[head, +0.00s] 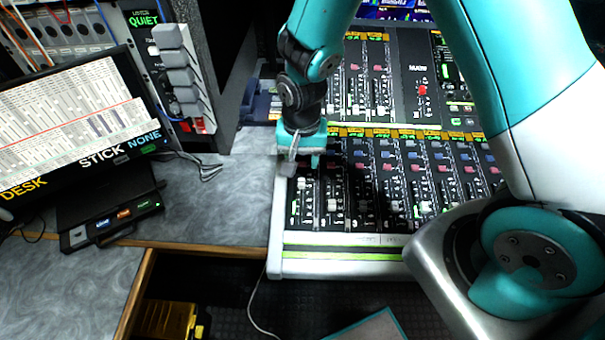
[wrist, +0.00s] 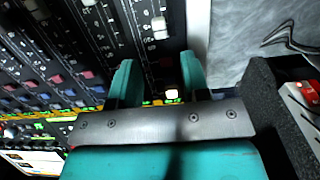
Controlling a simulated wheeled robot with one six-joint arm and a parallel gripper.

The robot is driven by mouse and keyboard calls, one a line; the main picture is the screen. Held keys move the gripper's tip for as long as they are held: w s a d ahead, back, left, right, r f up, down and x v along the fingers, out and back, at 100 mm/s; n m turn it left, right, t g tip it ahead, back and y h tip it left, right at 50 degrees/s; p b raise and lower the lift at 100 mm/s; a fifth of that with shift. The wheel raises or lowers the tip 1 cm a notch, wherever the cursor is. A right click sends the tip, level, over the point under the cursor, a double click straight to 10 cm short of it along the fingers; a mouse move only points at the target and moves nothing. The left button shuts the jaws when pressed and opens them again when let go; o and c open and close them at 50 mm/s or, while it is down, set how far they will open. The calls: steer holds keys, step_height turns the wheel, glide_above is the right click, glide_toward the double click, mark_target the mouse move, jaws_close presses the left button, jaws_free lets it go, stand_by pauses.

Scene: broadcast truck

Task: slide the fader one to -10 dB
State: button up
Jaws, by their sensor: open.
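The mixing console (head: 275,240) has a row of channel strips with white fader caps. Fader one seems to be the leftmost strip's pale cap (head: 302,184), in the upper part of its slot. In the wrist view this cap (wrist: 159,27) stands ahead of my fingers, near the console's side edge. My gripper (head: 303,163) is above the top of the leftmost strip, pointing down. In the wrist view my gripper (wrist: 156,78) is open, its two teal fingers apart with no cap between them. The scale marks are too small to read.
A neighbouring fader cap (head: 331,205) sits lower in the second strip. A monitor (head: 75,110) and a grey rack speaker (head: 225,70) stand left of the console. The grey desk (head: 225,200) beside the console is mostly clear.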

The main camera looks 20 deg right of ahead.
mark_target(302, 179)
step_height(302, 179, down, 7)
steer(key=shift+r, duration=0.2)
steer(key=shift+c, duration=0.2)
jaws_close()
